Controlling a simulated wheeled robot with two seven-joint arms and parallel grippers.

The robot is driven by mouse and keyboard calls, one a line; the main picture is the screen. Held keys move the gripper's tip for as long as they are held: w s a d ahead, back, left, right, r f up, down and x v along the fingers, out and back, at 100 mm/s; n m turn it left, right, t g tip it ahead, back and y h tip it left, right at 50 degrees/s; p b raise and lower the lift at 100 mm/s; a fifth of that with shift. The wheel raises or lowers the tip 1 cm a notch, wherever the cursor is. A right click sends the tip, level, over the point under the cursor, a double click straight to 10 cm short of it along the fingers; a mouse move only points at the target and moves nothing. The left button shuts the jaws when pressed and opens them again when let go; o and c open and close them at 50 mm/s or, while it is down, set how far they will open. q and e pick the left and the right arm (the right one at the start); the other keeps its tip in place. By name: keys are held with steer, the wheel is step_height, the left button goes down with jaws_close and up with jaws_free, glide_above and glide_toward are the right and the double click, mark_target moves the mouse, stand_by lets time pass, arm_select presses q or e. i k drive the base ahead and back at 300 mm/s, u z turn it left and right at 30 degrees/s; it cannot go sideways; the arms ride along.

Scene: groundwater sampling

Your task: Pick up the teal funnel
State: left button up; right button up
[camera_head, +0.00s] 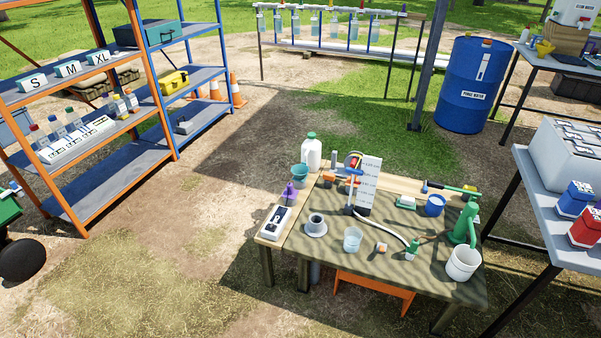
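The teal funnel (300,175) stands wide end up on the back left part of the work table, just in front of a white jug with a green cap (312,153). Its lower end is small and partly hard to make out. A purple item (289,194) stands in front of it to the left. Neither of my grippers shows in the head view.
The table (330,259) also holds a grey cup on a saucer (316,226), a clear beaker (352,240), a green hand pump (465,224), a white bucket (463,263) and a blue container (434,205). A shelf rack (120,188) stands left; open ground lies between.

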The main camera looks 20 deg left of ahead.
mark_target(299, 172)
steer(key=k, duration=0.5)
steer(key=u, duration=1.65)
steer(key=i, duration=5.3)
steer(key=z, duration=4.05)
steer(key=i, duration=1)
